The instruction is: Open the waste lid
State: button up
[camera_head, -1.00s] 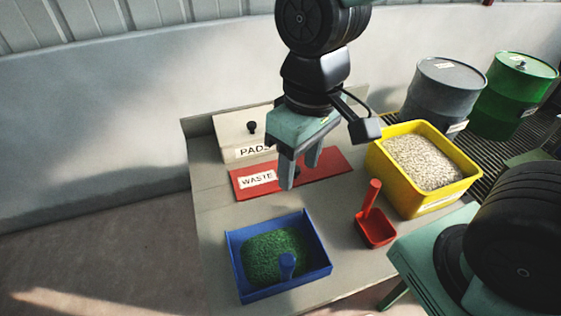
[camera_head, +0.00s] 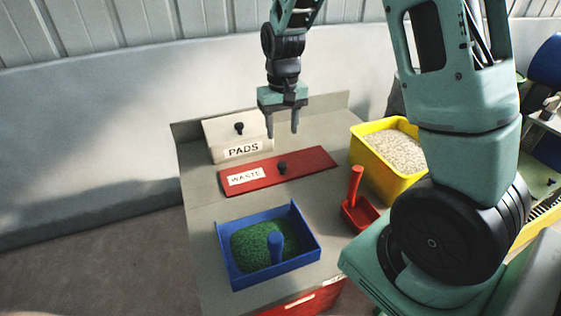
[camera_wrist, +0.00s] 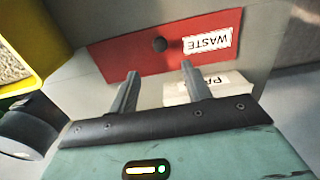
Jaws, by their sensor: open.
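The red waste lid (camera_head: 310,168) lies flat and shut on the bench top, with a white WASTE label and a dark round knob (camera_head: 282,168). The lid also shows in the wrist view (camera_wrist: 125,59), with its knob (camera_wrist: 160,44) beyond and between my fingertips. My gripper (camera_head: 282,128) is open and empty. It points down above the back of the bench, behind the lid and apart from the knob. In the wrist view my two fingers (camera_wrist: 160,72) stand spread with nothing between them.
A cream PADS box (camera_head: 222,133) with a dark knob stands behind the lid at left. A blue tray (camera_head: 313,243) of green granules is in front. A red scoop (camera_head: 359,213) and a yellow bin (camera_head: 362,160) of pale granules stand to the right.

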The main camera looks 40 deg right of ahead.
aim_at(282, 164)
notch_tip(282, 164, down, 11)
jog(key=shift+f, duration=0.15)
dwell(0.4)
grip_shut()
